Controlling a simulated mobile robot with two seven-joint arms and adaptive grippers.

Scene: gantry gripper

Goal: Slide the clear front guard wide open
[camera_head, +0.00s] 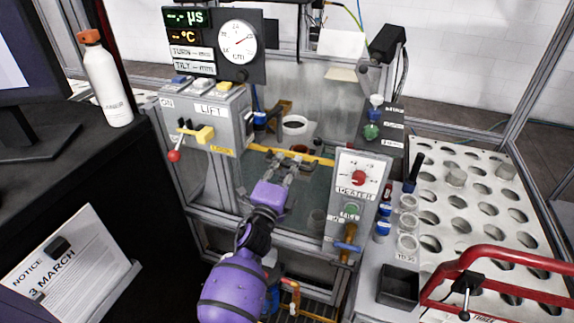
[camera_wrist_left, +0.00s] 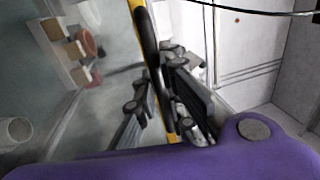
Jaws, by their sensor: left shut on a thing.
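The clear front guard (camera_head: 318,160) has a yellow edge bar that crosses the front of the machine between the LIFT box and the HEATER panel. In the left wrist view, the yellow edge (camera_wrist_left: 137,5) and a black handle bar (camera_wrist_left: 150,45) run down between my fingers. My left gripper (camera_head: 282,162) reaches in from below, and it also shows in the left wrist view (camera_wrist_left: 165,105). It is shut on the black handle. The fingers hide part of the handle and edge. My right gripper is not in view.
The LIFT box (camera_head: 207,117) with a red-knobbed lever stands left of the guard. The HEATER panel (camera_head: 357,195) stands close on the right. Behind the guard are a white cup-like part (camera_head: 294,126) and other fittings. A holed rack (camera_head: 470,210) and red handle (camera_head: 500,258) are farther right.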

